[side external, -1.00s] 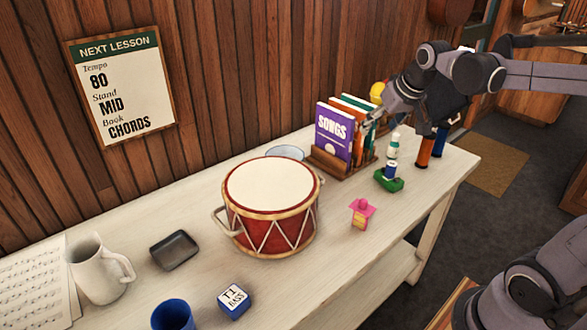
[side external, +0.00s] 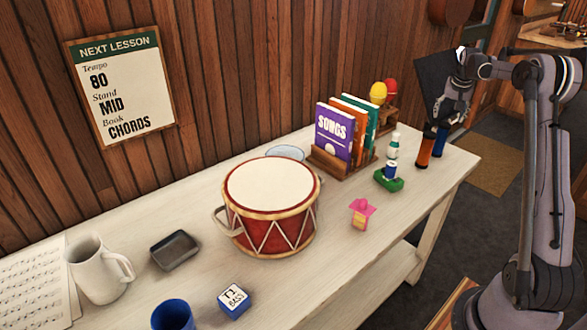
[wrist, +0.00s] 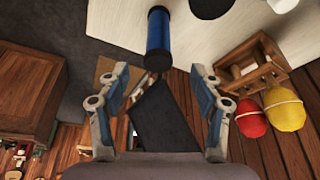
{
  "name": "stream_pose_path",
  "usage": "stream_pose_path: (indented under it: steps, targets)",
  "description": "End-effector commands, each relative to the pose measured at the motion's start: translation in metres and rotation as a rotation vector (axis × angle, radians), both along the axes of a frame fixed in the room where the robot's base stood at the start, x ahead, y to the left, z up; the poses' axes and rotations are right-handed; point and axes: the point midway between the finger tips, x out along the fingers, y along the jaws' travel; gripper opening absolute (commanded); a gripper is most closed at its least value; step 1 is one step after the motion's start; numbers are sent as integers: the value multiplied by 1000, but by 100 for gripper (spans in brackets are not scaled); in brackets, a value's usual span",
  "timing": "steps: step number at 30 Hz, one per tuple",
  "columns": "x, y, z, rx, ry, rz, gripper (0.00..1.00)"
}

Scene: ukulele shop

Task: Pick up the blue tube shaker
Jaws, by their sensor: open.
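The blue tube shaker (side external: 440,141) stands upright at the far right end of the white table, just behind the orange tube (side external: 424,151). In the wrist view the blue tube shaker (wrist: 158,42) shows at the top centre, ahead of the fingers and in line with the gap between them. My gripper (side external: 448,115) is above the tubes in the side view, pointing down. In the wrist view my gripper (wrist: 159,75) has its fingers spread wide and holds nothing.
A dark flat panel (side external: 433,82) stands behind my gripper.

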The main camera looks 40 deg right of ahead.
Motion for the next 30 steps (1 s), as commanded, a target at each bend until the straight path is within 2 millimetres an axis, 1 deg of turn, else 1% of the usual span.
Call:
stream_pose_path:
  steps: [1, 5, 12, 20, 27, 30]
  targets:
    - [-3, -6, -3, 2, 1, -10, 65]
    - [-3, -13, -14, 3, 2, -17, 65]
    - [4, -24, -46, 3, 2, -15, 65]
    - [8, -29, -62, 3, 2, -15, 65]
    - [17, -36, -90, 3, 2, -15, 65]
    - [19, -40, -99, 3, 2, -15, 65]
